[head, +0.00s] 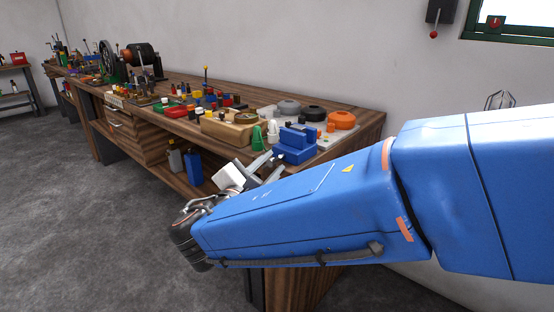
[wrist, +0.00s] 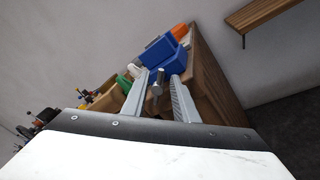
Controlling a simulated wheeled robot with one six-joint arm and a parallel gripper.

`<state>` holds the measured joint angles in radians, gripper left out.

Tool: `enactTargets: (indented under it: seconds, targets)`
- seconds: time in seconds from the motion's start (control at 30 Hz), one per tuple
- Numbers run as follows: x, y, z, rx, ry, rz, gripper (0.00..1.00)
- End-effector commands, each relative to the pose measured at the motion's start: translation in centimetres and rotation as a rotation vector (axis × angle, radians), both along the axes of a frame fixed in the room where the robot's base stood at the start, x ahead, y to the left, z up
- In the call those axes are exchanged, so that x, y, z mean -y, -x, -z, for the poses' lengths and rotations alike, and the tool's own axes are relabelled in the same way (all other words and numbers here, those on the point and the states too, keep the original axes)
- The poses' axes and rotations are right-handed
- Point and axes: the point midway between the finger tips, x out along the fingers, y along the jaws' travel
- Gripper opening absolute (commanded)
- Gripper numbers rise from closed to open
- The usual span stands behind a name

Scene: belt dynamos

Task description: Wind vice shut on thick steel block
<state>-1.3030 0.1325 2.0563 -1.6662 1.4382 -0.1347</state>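The blue vice (head: 293,146) sits at the near right corner of the workbench. It also shows beyond my fingers in the wrist view (wrist: 160,52). A grey metal screw with a cross handle (wrist: 157,89) sticks out from the vice towards me. My gripper (wrist: 158,76) is open, with its two grey fingers on either side of this handle and visible gaps to both. In the head view my gripper (head: 270,162) is just in front of the vice, partly hidden behind my blue arm. I cannot make out a steel block between the jaws.
The wooden workbench (head: 361,118) carries a wooden box (head: 228,131), green and white bottle-like pieces, and grey, black and orange round parts (head: 341,120) close to the vice. A shelf (wrist: 262,14) is on the wall. The floor at left is clear.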

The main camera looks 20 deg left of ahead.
Motion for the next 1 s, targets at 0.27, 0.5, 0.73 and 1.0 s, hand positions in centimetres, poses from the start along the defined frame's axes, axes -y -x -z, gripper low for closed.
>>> enactTargets:
  seconds: [0.27,0.5,0.73,1.0]
  targets:
    - [0.4,-3.2,0.0,0.001,0.0,0.002,0.26]
    - [0.4,-3.9,0.0,0.0,0.0,0.0,0.26]
    - [0.4,-3.9,0.0,0.0,0.0,0.0,0.17]
    - [0.4,-3.9,0.0,0.001,-0.002,0.001,0.0]
